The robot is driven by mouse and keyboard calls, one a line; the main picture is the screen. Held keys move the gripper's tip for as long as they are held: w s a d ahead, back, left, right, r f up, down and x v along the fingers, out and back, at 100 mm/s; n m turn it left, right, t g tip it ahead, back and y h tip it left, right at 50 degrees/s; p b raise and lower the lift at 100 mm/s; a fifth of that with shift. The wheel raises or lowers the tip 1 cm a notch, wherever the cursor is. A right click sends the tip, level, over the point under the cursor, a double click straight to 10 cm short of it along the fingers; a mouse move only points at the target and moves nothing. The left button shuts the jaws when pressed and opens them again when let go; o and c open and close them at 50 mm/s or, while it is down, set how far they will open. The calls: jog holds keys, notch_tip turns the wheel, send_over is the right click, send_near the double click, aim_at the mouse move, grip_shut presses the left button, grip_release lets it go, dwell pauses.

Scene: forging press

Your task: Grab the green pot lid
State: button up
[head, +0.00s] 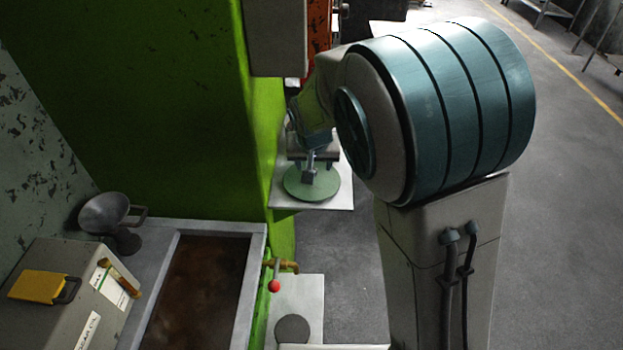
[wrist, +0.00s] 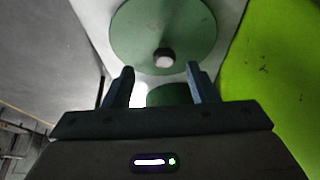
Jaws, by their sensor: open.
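The green pot lid (head: 325,187) is a flat, round disc on a white shelf (head: 340,202) beside the green press wall. In the wrist view my gripper (wrist: 159,68) is open and empty. Its two fingers stand apart on either side of the knob's line, and the knob shows just beyond the tips. I cannot tell the exact height gap.
A second green shape (wrist: 169,95) shows between the fingers, partly hidden. The green wall (wrist: 280,80) stands close on the right there. In the head view a trough (head: 200,285), a red-knobbed tap (head: 274,286) and a grey box (head: 65,290) are at lower left. Floor is open at right.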

aim_at(326, 184)
jog(key=x, duration=0.4)
jog(key=shift+w+a+f, duration=0.15)
jog(key=shift+a+f, duration=0.1)
jog(key=shift+f, duration=0.1)
grip_shut()
